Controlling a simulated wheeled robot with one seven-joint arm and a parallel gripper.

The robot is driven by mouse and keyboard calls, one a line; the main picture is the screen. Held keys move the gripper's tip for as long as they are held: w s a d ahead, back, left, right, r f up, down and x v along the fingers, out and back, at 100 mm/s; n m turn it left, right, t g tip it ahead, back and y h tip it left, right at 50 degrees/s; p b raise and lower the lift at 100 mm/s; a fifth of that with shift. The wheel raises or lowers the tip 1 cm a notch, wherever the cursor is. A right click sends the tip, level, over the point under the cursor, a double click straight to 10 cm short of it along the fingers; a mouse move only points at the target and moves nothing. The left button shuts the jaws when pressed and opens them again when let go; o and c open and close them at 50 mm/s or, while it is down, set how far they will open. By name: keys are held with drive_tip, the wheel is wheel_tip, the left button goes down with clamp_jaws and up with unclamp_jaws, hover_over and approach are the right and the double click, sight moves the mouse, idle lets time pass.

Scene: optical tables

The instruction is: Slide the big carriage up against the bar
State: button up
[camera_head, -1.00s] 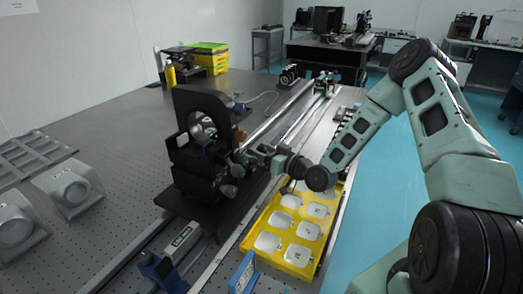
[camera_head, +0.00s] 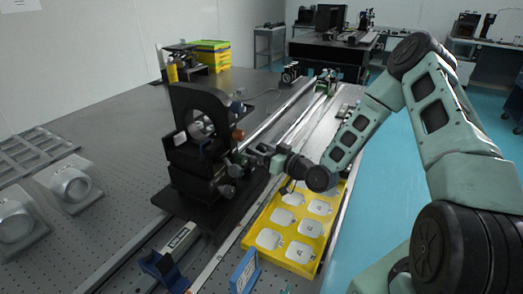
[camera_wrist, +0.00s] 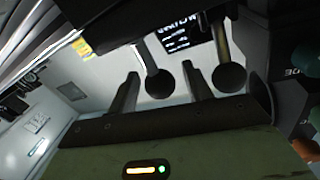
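The big carriage (camera_head: 198,155) is a tall black mount with a round optic, upright on a black base over the long rail. The bar (camera_head: 180,238) is a short grey labelled piece across the rail at the carriage's near side, with a blue clamp (camera_head: 160,268) beside it. The base's near edge is close to the bar; I cannot tell if they touch. My gripper (camera_head: 246,160) is at the carriage's right side, by its knobs. In the wrist view my gripper (camera_wrist: 160,69) has its fingers apart, with one round dark knob (camera_wrist: 158,83) between them and another (camera_wrist: 229,78) outside.
A yellow tray (camera_head: 268,255) with pale square pieces lies right of the rail. A blue box (camera_head: 244,272) stands at the near edge. Grey round-faced mounts (camera_head: 75,188) stand on the left. The rail (camera_head: 265,130) behind the carriage is clear for a stretch.

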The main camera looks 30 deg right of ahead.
drive_tip(key=v, duration=1.7)
drive_tip(key=shift+s+b, duration=0.2)
drive_tip(key=shift+b, duration=0.1)
drive_tip(key=shift+d+f, duration=0.1)
